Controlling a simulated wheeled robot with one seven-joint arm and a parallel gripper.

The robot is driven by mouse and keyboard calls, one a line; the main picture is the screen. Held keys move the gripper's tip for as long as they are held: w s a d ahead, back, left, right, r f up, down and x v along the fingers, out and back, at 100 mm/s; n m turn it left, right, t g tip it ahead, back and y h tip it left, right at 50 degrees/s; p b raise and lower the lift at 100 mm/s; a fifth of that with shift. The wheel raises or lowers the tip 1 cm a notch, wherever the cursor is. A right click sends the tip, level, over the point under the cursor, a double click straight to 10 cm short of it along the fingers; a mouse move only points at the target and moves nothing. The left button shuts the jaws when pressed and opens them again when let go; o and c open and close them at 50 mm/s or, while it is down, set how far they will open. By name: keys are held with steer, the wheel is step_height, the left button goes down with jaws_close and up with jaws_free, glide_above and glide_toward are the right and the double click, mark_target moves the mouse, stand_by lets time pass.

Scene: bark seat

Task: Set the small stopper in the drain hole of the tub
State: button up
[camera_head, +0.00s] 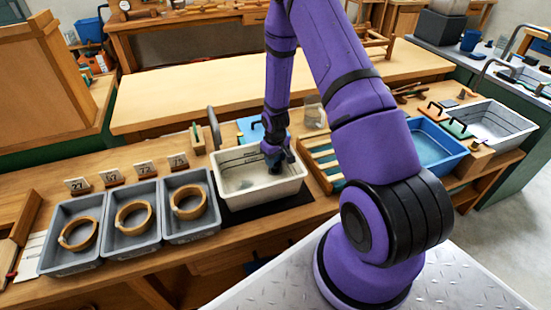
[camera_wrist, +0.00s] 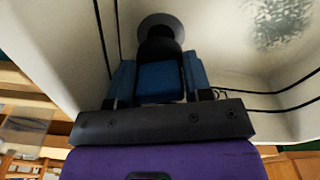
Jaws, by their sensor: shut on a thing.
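The cream tub (camera_head: 262,196) with dark lines inside stands on a black mat on the bench. My gripper (camera_head: 272,160) reaches down into its right part. In the wrist view my gripper (camera_wrist: 160,72) has blue fingers shut on the dark small stopper (camera_wrist: 159,44), which is mostly hidden by the fingers. A grey round rim (camera_wrist: 175,22) shows around the stopper's far end at the tub's floor. I cannot tell whether the stopper is inside the hole, touching it or just above it. The tub's inner wall also shows in the wrist view (camera_wrist: 45,50).
Grey trays (camera_head: 75,262) with wooden rings stand to the left, with number cards behind. A slatted wooden rack (camera_head: 322,160) stands close to the tub's right. Farther right are a blue basin (camera_head: 455,160) and a white basin (camera_head: 510,118). A glass jar (camera_head: 314,112) stands behind.

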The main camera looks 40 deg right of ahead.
steer(key=shift+s+a+f+g, duration=0.2)
steer(key=shift+s+f, duration=0.15)
steer(key=shift+f, duration=0.2)
steer(key=shift+s+a+f+g, duration=0.1)
steer(key=shift+s+a+f, duration=0.05)
steer(key=shift+s+f, duration=0.3)
steer(key=o, duration=1)
steer(key=shift+c, duration=0.7)
steer(key=shift+o, duration=0.2)
steer(key=shift+w+r, duration=0.35)
steer(key=shift+r, duration=0.35)
steer(key=shift+o, duration=0.7)
steer(key=shift+w+d+r, duration=0.1)
steer(key=shift+r, duration=0.3)
steer(key=shift+w+d+r, duration=0.1)
steer(key=shift+d+r, duration=0.05)
steer(key=shift+r, duration=0.95)
steer(key=shift+d+r, duration=0.1)
steer(key=shift+r, duration=0.95)
